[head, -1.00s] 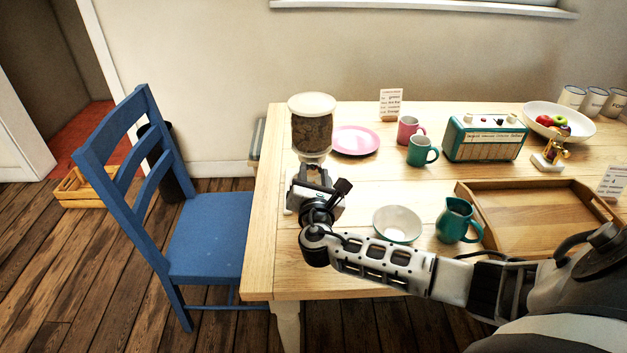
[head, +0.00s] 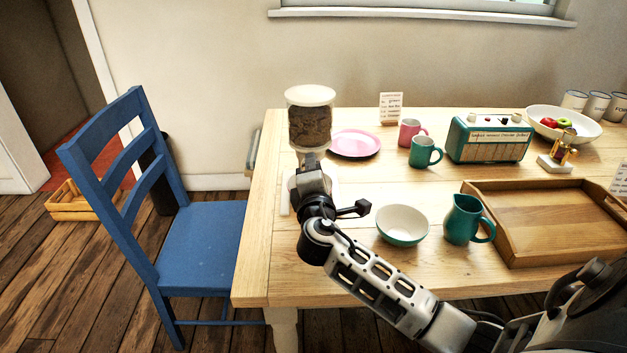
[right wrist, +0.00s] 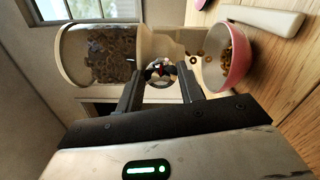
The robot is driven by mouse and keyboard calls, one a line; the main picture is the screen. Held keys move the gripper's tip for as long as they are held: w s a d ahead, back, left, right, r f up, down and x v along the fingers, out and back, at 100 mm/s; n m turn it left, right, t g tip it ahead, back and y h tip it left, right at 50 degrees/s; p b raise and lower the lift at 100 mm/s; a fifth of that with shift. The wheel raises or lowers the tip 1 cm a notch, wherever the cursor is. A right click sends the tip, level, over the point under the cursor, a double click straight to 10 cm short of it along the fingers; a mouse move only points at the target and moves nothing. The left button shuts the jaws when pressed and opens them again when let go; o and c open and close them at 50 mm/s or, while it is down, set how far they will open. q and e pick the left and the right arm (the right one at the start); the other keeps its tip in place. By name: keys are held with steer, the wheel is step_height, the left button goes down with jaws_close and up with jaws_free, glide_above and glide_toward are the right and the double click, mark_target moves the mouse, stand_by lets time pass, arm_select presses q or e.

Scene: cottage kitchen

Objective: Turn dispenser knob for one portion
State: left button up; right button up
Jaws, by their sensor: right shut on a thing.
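The cereal dispenser (head: 310,126), a clear jar of brown cereal with a white lid, stands at the table's left end. It also shows sideways in the right wrist view (right wrist: 100,55). My right gripper (head: 311,160) is at its lower neck, and its fingers (right wrist: 160,82) are shut on the round, shiny knob (right wrist: 158,71). A pink bowl (right wrist: 238,58) with cereal rings in it is under the outlet. A few loose rings show between the outlet and the bowl. In the head view the gripper hides the knob and bowl. My left gripper is not in view.
A pink plate (head: 356,143), pink mug (head: 411,131) and green mug (head: 424,152) are near the dispenser. A white-and-green bowl (head: 402,222), green jug (head: 464,218) and wooden tray (head: 545,250) are to the right. A blue chair (head: 203,240) stands left of the table.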

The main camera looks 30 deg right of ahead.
arm_select(q)
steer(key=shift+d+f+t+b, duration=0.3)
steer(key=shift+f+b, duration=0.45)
steer(key=shift+b, duration=1.05)
arm_select(e)
steer(key=shift+f+m, duration=0.15)
steer(key=shift+m, duration=1.3)
steer(key=shift+f+m, duration=0.1)
steer(key=shift+m, duration=1.35)
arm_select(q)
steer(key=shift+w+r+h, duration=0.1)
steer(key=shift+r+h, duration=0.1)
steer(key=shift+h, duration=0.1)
arm_select(e)
steer(key=shift+r, duration=0.1)
steer(key=o, duration=1)
steer(key=shift+c, duration=0.2)
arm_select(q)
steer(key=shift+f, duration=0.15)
arm_select(e)
steer(key=shift+o, duration=0.2)
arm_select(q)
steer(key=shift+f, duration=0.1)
arm_select(e)
steer(key=shift+s, duration=0.1)
